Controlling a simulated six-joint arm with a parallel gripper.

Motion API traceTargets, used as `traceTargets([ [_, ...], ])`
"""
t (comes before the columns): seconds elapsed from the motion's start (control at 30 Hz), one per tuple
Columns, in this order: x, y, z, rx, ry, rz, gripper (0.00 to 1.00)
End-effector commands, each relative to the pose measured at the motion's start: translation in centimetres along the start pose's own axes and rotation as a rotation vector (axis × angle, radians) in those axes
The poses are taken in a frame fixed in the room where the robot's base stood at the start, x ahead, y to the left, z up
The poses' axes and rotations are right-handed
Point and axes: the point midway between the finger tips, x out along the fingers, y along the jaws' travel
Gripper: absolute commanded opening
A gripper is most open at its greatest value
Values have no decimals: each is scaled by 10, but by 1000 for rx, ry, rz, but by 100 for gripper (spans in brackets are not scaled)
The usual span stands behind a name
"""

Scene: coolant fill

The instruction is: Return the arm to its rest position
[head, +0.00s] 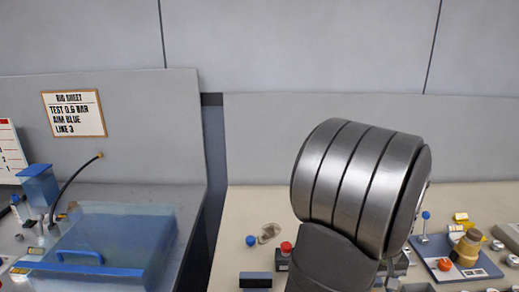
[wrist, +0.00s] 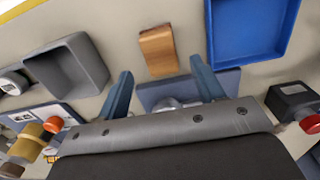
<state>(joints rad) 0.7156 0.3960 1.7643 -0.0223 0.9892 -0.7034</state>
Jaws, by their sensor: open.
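My arm (head: 355,185) fills the middle right of the head view as a large ribbed metal joint over a dark link. My gripper (wrist: 161,68) shows in the wrist view with its two blue-grey fingers spread apart. No object is held between them. A blue-grey plate (wrist: 228,81) with a silver part (wrist: 168,103) lies beyond the fingers, partly hidden by the gripper body. The gripper cannot be made out in the head view.
A blue tray (wrist: 296,12) and a grey tray (wrist: 68,55) flank the brown piece. A dark box with a red button (wrist: 291,99) is at right. A translucent blue lid (head: 130,235) stands on the left bench, with a sign (head: 74,113) behind. A gap (head: 213,160) separates the benches.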

Motion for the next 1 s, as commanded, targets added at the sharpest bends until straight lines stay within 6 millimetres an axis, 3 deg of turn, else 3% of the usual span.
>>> traceTargets([
  [0.33,-72,0,0,0,4,3,62],
  [0.4,-49,-1,1,0,-4,-4,62],
  [0.93,58,-1,1,0,-4,-4,62],
  [1.0,40,1,0,0,5,5,62],
])
